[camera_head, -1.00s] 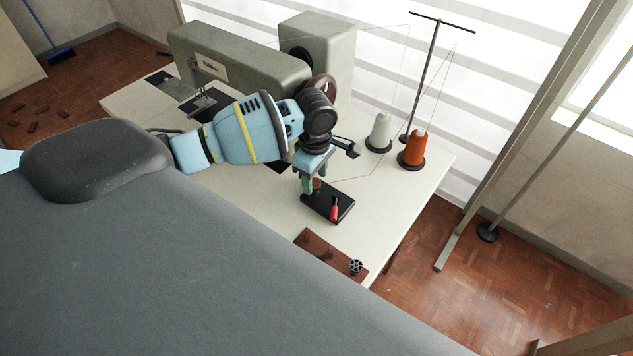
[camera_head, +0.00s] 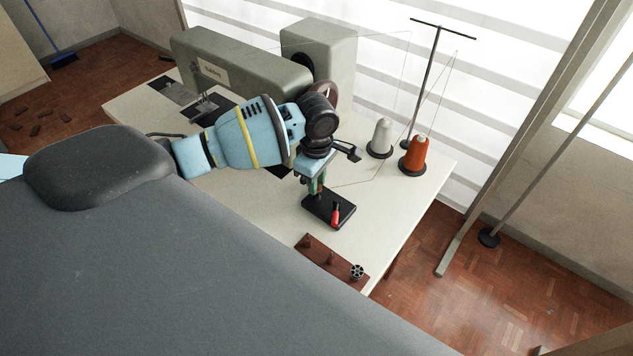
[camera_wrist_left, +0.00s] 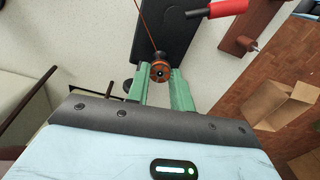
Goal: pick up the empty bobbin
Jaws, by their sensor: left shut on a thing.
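My left gripper (camera_head: 316,188) reaches down over the black winder base (camera_head: 322,214), which has a red lever (camera_head: 336,213). Its green fingers are shut on an orange-brown bobbin (camera_wrist_left: 160,71), seen between the fingertips in the left wrist view; an orange thread runs to it. I cannot tell whether it is still seated on the winder. A dark spoked bobbin (camera_head: 357,271), which looks bare, sits at the near right end of the brown peg rack (camera_head: 318,250), apart from the gripper. My right gripper is not in view.
An orange thread cone (camera_head: 415,155) and a white cone (camera_head: 381,137) stand behind the winder, beside a thin thread stand (camera_head: 424,85). The sewing machine (camera_head: 240,72) is at the back left. The table (camera_head: 400,205) is clear right of the winder.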

